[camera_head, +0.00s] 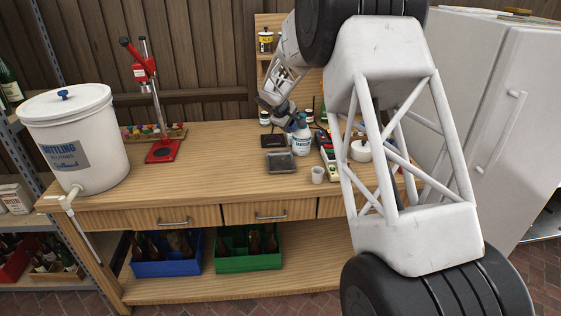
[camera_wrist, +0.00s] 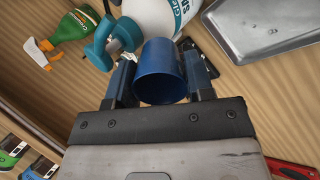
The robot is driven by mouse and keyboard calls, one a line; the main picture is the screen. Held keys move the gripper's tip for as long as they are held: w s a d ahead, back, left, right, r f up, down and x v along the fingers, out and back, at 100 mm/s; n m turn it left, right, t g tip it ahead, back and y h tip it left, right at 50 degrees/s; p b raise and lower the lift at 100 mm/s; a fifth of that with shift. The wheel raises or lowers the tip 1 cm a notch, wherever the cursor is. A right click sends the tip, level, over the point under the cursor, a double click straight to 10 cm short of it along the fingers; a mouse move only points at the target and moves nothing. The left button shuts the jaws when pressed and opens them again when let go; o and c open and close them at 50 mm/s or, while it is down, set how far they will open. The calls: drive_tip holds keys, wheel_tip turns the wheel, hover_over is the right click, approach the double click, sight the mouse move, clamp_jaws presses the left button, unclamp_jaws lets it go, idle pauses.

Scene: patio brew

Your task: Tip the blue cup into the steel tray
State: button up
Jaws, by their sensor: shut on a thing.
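The blue cup (camera_wrist: 160,84) is between the two fingers of my gripper (camera_wrist: 161,70) in the wrist view, and the gripper is shut on it. The cup's inside is not clearly seen. The steel tray (camera_wrist: 286,12) is at the upper right of the wrist view, apart from the cup. In the head view the tray (camera_head: 281,168) lies flat on the bench, below and right of my gripper (camera_head: 274,106). I cannot make out the cup clearly in the head view.
A white sanitizer bottle (camera_head: 301,143) with a teal top stands close behind the tray. A small white cup (camera_head: 318,174) is right of it. A red bottle capper (camera_head: 160,150) and a white bucket (camera_head: 75,135) stand left. The bench middle is clear.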

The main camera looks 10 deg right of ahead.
drive_tip(key=shift+g+y, duration=0.4)
drive_tip(key=r, duration=0.4)
drive_tip(key=w+d+r, duration=0.1)
drive_tip(key=r, duration=0.1)
drive_tip(key=shift+r, duration=0.3)
drive_tip(key=shift+w+d+r+g+y, duration=0.5)
drive_tip(key=shift+r+g+y, duration=0.1)
drive_tip(key=shift+g+y, duration=0.1)
drive_tip(key=shift+w+d+f+g+y, duration=0.2)
drive_tip(key=shift+w+d+g+y, duration=0.8)
drive_tip(key=shift+g+y, duration=0.4)
drive_tip(key=shift+s, duration=0.15)
